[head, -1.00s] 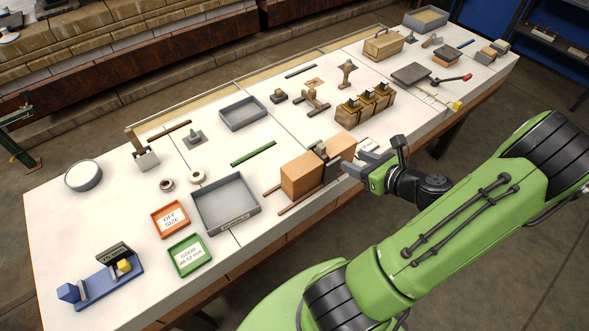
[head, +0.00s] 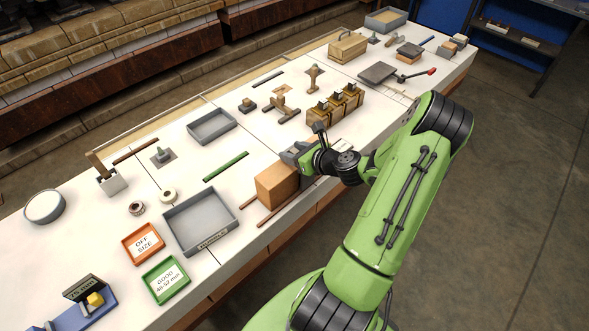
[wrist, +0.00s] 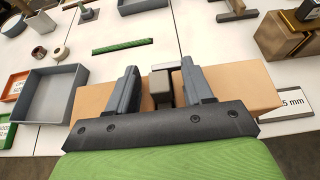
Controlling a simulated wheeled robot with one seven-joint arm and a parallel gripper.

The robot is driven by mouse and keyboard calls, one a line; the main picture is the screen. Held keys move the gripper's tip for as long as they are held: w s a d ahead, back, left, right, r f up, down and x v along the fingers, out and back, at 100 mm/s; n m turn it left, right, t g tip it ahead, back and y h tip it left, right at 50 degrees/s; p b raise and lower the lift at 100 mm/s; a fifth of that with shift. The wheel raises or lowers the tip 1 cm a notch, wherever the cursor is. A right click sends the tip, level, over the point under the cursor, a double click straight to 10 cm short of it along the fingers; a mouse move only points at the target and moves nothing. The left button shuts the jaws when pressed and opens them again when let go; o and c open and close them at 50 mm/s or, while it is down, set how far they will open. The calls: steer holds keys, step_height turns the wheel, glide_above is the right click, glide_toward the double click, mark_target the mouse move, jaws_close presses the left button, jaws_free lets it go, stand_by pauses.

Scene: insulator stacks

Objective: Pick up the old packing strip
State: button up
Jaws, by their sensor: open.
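Several thin strips lie on the white bench, and I cannot tell for sure which is the old packing strip. A green strip (head: 225,166) lies behind the brown wooden block; it also shows in the wrist view (wrist: 122,46). A brown strip (head: 136,151) lies farther left, and a dark strip (head: 268,79) lies at the back. My gripper (head: 293,154) is open over the right part of the block. In the wrist view its fingers (wrist: 160,72) stand apart, with a dark grey piece between them.
The brown block (head: 277,186) stands under my gripper. A grey tray (head: 201,222) is to its left, with orange (head: 143,243) and green (head: 166,280) labelled trays beyond. A wooden rack (head: 334,105) stands behind right. Bench around the green strip is clear.

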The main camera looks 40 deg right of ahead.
steer(key=shift+c, duration=0.5)
jaws_close()
steer(key=shift+r, duration=0.1)
